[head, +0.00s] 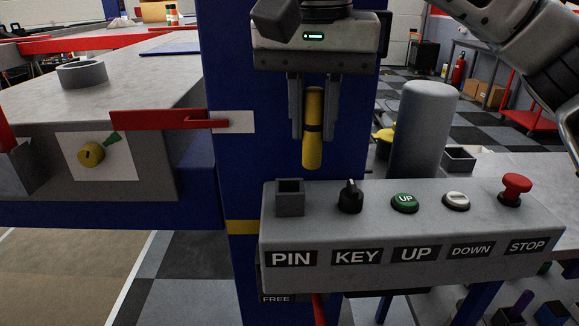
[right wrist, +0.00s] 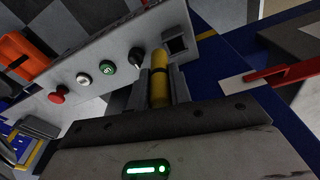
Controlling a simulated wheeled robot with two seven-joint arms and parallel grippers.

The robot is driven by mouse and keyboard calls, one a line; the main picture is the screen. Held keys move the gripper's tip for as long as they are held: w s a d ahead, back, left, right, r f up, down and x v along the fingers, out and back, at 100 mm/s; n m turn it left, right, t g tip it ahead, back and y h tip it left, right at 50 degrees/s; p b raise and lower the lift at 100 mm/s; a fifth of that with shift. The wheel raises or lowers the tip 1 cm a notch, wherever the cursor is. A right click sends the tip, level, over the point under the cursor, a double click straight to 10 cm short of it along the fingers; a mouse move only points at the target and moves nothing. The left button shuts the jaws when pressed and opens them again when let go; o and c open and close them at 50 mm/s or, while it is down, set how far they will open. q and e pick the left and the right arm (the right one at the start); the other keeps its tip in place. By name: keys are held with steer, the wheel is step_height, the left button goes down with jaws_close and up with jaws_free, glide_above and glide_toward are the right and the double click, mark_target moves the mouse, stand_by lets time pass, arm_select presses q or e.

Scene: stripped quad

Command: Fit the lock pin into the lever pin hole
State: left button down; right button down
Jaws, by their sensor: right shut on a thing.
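The lock pin (head: 314,150) is a yellow cylinder with a dark band, held upright. My right gripper (head: 312,135) is shut on it, one finger on each side, above and behind the control box. The pin also shows between the fingers in the right wrist view (right wrist: 160,82). A red lever (head: 160,120) lies across the grey bench end at left. Its tip rests in front of a white plate (head: 243,122) on the blue post, left of the pin and apart from it. I cannot make out a pin hole in the lever. My left gripper is not in view.
The grey control box (head: 410,220) carries a square PIN socket (head: 290,198), a black key knob (head: 350,197), UP and DOWN buttons and a red STOP button (head: 515,188). A blue post (head: 228,60) stands behind my gripper. A grey cylinder (head: 424,130) stands at right.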

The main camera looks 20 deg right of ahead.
steer(key=f, duration=0.1)
steer(key=w+a+f, duration=0.1)
steer(key=w+f, duration=0.1)
steer(key=shift+w+a+f, duration=0.25)
steer(key=shift+a+f, duration=0.1)
steer(key=shift+a, duration=0.05)
step_height(320, 180, down, 3)
steer(key=shift+f, duration=0.1)
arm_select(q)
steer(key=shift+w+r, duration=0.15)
arm_select(e)
steer(key=c, duration=1.3)
jaws_free()
arm_select(q)
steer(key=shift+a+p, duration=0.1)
steer(key=shift+p, duration=0.7)
arm_select(e)
steer(key=r, duration=0.8)
steer(key=s+r, duration=0.1)
steer(key=r, duration=0.3)
steer(key=shift+s+a, duration=0.1)
steer(key=shift+a, duration=0.25)
